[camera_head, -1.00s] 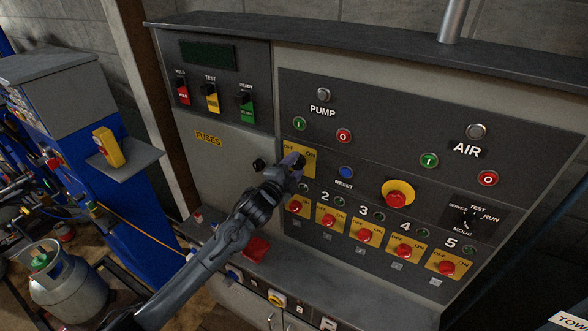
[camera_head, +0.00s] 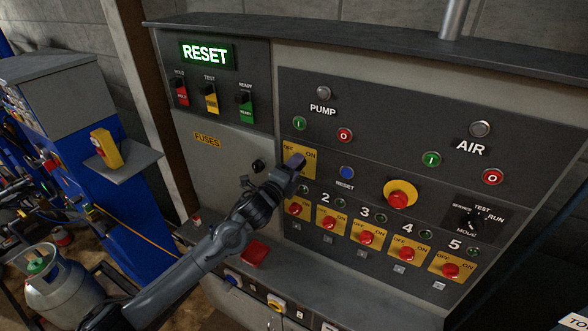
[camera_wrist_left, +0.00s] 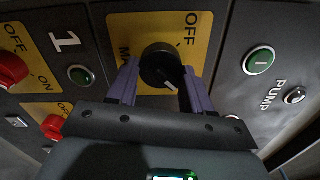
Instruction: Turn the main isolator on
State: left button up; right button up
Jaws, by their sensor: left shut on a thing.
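The main isolator is a black rotary knob (camera_wrist_left: 158,66) on a yellow plate (camera_wrist_left: 122,28) marked OFF, with part of another word at its left edge. The knob's white mark points down and right in the wrist view, away from the OFF label. My left gripper (camera_wrist_left: 160,78) is shut on the knob, with one purple finger on each side. My right gripper is not in view.
A lit display (camera_head: 206,54) reads RESET in green. The blue RESET button (camera_head: 347,173) is right of the isolator. Numbered red switches (camera_head: 331,222) run below it. The green PUMP button (camera_head: 299,123) is above. A red block (camera_head: 255,253) lies on the ledge below.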

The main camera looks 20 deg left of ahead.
pick_arm(q)
jog(key=o, duration=1)
jog(key=shift+o, duration=0.2)
jog(key=shift+s, duration=0.15)
jog(key=s+a+b, duration=0.1)
jog(key=s, duration=0.9)
jog(key=shift+s+a, duration=0.2)
jog(key=shift+a, duration=0.2)
